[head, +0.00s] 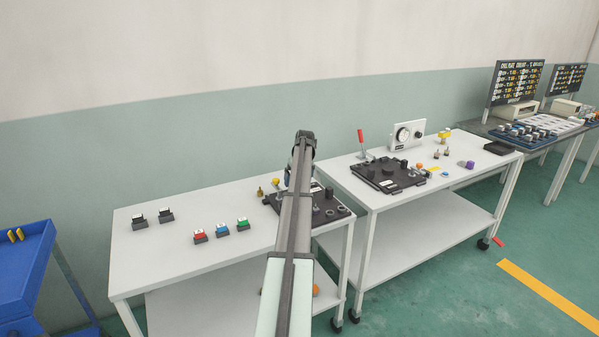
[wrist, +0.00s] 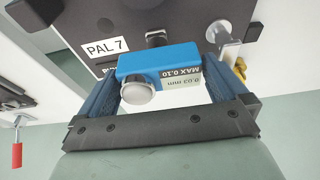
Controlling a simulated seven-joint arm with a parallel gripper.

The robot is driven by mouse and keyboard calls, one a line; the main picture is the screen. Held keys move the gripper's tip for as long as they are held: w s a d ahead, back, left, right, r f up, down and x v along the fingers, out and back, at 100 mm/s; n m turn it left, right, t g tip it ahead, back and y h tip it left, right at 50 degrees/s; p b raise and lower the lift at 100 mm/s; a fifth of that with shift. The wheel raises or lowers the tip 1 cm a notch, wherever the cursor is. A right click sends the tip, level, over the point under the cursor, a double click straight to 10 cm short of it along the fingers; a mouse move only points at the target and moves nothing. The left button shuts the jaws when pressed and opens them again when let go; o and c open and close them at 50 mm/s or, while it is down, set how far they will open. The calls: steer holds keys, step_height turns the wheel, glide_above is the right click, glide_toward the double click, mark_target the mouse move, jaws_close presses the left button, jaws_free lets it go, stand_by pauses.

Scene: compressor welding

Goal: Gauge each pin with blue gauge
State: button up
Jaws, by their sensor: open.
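A blue gauge block (wrist: 160,62) with a "MAX 0.10" and "0.03 mm" label lies between the jaws of my gripper (wrist: 168,88) in the wrist view. The jaws are open on either side of it; contact is unclear. A round silver knob (wrist: 137,90) shows at its near side. Behind it is a black plate (wrist: 105,22) marked "PAL 7". A dark pin (wrist: 156,38) and a silver-headed pin (wrist: 222,36) stand on the plate. In the head view my arm hides the gripper and part of the black plate (head: 339,211).
Red (head: 200,236), blue (head: 222,229) and green (head: 242,224) blocks stand on the left white table (head: 160,260). Two dark blocks stand behind them. The right table holds another black plate (head: 388,175), a dial box (head: 407,135) and a red-handled lever (head: 361,137). The left table's front is clear.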

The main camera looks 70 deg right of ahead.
steer(key=shift+x, duration=1.2)
steer(key=shift+c, duration=0.4)
steer(key=c, duration=1)
steer(key=o, duration=0.8)
steer(key=c, duration=0.8)
steer(key=shift+r, duration=0.45)
steer(key=shift+r, duration=2.3)
